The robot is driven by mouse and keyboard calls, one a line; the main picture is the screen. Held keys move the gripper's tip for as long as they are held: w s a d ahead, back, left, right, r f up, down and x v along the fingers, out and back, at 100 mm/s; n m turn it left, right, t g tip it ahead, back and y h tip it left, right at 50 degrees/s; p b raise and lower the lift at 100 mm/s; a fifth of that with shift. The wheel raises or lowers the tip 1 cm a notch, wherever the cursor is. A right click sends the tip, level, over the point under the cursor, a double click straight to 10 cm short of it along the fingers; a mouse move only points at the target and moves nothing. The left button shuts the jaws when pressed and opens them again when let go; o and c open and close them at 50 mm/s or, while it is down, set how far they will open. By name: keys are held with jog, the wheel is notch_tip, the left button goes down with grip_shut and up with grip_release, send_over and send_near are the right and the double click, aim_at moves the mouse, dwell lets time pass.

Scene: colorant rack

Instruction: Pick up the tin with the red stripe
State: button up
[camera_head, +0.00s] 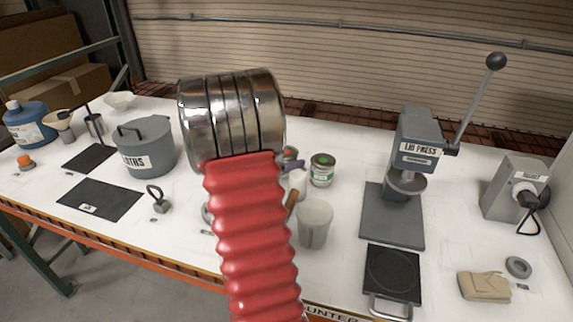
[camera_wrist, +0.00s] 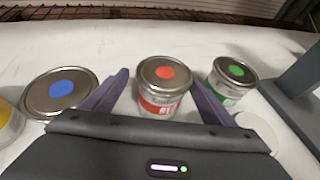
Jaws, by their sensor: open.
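The tin with the red stripe (camera_wrist: 160,102) stands upright in the wrist view, with a red-orange dot on its metal lid. My gripper (camera_wrist: 158,80) is open, with one purple finger on each side of this tin. I cannot tell whether the fingers touch it. A tin with a blue dot (camera_wrist: 60,92) stands to the left, and a tin with a green dot (camera_wrist: 232,82) to the right. In the head view the green tin (camera_head: 321,170) shows, while my red arm hides most of my gripper and the red-striped tin.
The lid press (camera_head: 415,150) stands to the right on the white counter, with a black plate in front. A translucent cup (camera_head: 315,224) stands near the front. A grey pot (camera_head: 145,148) stands at left. A yellow-marked thing (camera_wrist: 8,120) is cut off at the wrist view's left edge.

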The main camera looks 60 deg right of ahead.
jog(key=x, duration=0.5)
jog(key=shift+s, duration=0.15)
dwell(0.3)
jog(key=c, duration=1.3)
jog(key=shift+r, duration=0.35)
jog(key=shift+r, duration=4.55)
jog(key=shift+r, duration=0.1)
